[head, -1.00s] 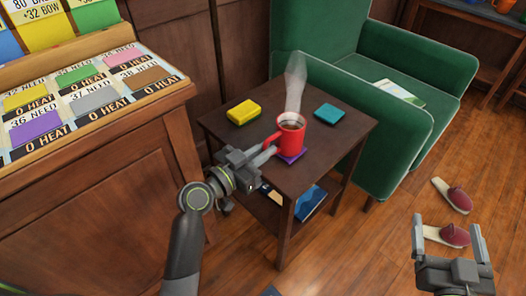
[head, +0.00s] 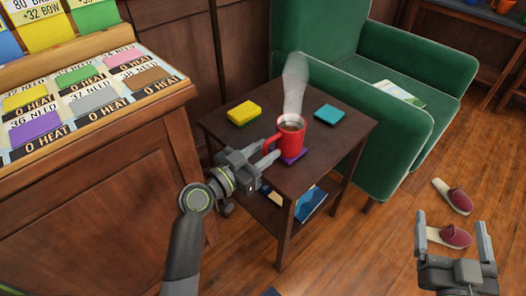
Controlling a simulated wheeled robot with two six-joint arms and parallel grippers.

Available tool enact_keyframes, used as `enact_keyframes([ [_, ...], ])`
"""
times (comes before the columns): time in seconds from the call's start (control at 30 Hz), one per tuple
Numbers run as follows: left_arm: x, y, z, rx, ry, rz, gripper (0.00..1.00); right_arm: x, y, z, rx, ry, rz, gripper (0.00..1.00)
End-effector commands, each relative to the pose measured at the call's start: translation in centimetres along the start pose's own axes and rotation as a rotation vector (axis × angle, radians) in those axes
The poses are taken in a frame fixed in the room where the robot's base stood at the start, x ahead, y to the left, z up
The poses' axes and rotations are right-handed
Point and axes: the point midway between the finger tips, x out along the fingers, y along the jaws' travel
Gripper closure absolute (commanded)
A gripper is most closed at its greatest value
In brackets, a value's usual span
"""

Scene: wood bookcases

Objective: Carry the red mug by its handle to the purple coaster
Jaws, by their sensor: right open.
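The red mug (head: 291,138) stands upright on the small dark side table, with dark liquid inside and pale steam above it. The purple coaster (head: 292,158) lies under the mug, mostly hidden by it, with its front part showing. The mug's handle (head: 268,144) points left, towards my left gripper. My right gripper (head: 451,228) is open and empty, over the floor at the lower right.
A green armchair (head: 405,125) stands behind right, a wooden cabinet (head: 95,195) at left. Slippers (head: 453,196) are on the floor.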

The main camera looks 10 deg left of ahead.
Motion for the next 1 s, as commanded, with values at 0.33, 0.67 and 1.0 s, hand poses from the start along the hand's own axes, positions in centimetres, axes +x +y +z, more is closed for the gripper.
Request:
enact_keyframes([
  [0.33, 0.0, 0.0, -0.3, 0.0, 0.0, 0.0, 0.68, -0.2, 0.0, 1.5, 0.011, -0.083, -0.002, 0.11],
  [0.67, -8.0, -0.1, 0.1, 0.004, -0.006, 0.0, 0.68, -0.4, 0.0, 2.2, 0.017, -0.118, -0.003, 0.11],
  [1.0, -11.8, 0.0, -0.1, 0.001, -0.001, 0.001, 0.68, -0.1, 0.0, 0.7, 0.006, -0.038, -0.001, 0.11],
])
